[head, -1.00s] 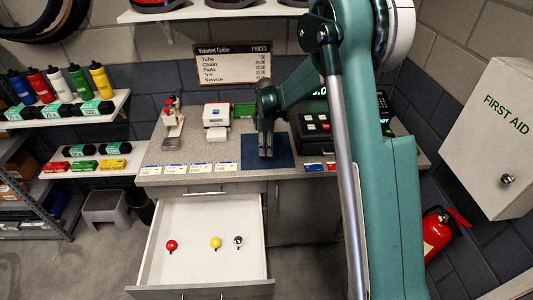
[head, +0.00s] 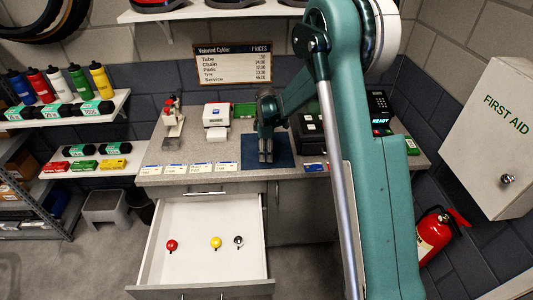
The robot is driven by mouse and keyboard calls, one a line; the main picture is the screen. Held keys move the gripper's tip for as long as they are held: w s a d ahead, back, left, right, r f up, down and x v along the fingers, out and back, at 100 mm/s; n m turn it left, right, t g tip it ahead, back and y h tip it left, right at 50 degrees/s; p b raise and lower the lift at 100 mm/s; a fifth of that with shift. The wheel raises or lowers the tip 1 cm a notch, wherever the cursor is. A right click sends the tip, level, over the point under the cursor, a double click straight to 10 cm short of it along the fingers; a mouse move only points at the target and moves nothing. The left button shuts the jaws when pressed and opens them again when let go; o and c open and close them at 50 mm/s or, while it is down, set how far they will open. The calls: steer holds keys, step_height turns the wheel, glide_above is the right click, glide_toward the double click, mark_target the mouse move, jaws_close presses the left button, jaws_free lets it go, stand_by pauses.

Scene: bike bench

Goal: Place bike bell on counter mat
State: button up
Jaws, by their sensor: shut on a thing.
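My gripper (head: 265,159) points down over the blue counter mat (head: 282,151) on the grey counter, at the mat's left part. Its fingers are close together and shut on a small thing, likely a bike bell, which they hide. I cannot tell whether it touches the mat.
A white printer (head: 217,116) and a metal stand (head: 172,125) are left of the mat. A dark register (head: 308,133) is close on its right, partly behind my arm. Price cards (head: 206,168) line the counter's front edge. The open drawer (head: 200,213) juts out below.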

steer(key=shift+f, duration=0.15)
steer(key=o, duration=0.9)
step_height(320, 180, up, 12)
steer(key=shift+s+r, duration=0.1)
steer(key=shift+r, duration=0.1)
stand_by(0.3)
stand_by(0.6)
